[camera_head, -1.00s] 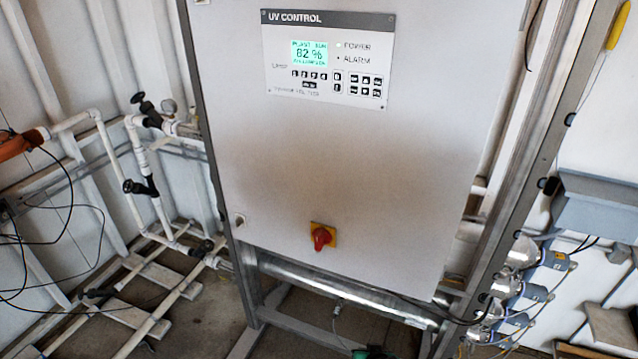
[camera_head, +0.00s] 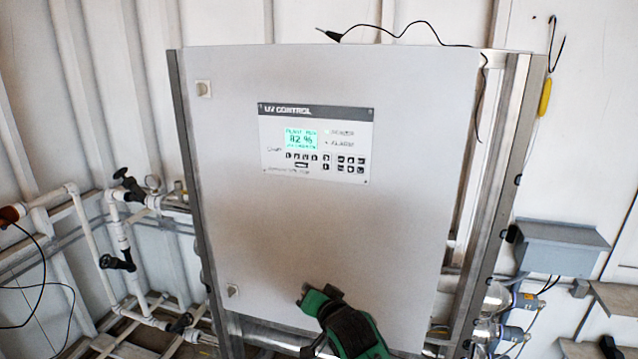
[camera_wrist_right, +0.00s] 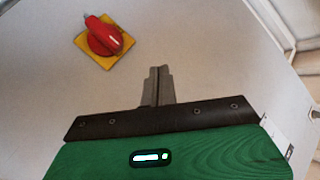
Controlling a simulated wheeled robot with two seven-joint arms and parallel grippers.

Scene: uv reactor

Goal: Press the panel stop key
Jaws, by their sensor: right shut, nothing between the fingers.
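The UV control panel (camera_head: 316,112) is on the upper part of a large grey cabinet door (camera_head: 300,230) in the head view. It has a lit green display (camera_head: 300,139) and a block of small dark keys (camera_head: 351,163); their labels are too small to read, so I cannot tell which is the stop key. My right gripper (camera_head: 305,292), green and black, is in front of the lower door, well below the panel. In the right wrist view its fingers (camera_wrist_right: 158,85) are shut and empty. My left gripper is not in view.
A red rotary switch (camera_wrist_right: 104,38) on a yellow plate shows up left of the fingers in the right wrist view; in the head view it is hidden. White pipes with black valves (camera_head: 118,262) stand at left, a grey box (camera_head: 560,247) at right. The door between gripper and panel is clear.

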